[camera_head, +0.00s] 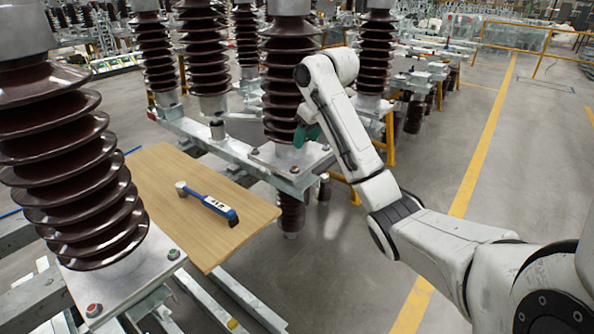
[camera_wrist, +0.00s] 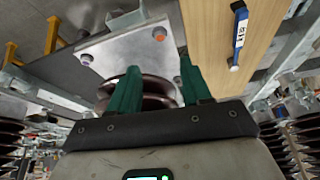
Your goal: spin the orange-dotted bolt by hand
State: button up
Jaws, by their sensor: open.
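The orange-dotted bolt (camera_wrist: 159,34) shows in the wrist view near a corner of a grey metal mounting plate (camera_wrist: 120,45), on the side near the wooden board. My gripper (camera_wrist: 159,63) is open, its two green fingers apart with nothing held between them. The bolt appears beyond the fingertips, between them in the picture and not touched. In the head view my gripper (camera_head: 304,135) is beside the brown ribbed insulator (camera_head: 284,95), above its base plate (camera_head: 270,158).
A wooden board (camera_head: 160,165) carries a blue tool (camera_head: 208,203). A large insulator (camera_head: 65,160) stands at left, its plate bearing red- and green-dotted bolts. Open floor (camera_head: 530,190) lies right.

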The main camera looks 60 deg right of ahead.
aim_at(295, 167)
jog(key=b+x, duration=0.2)
jog(key=x, duration=0.8)
jog(key=shift+f+b, duration=0.35)
jog(key=shift+f, duration=0.1)
grip_shut()
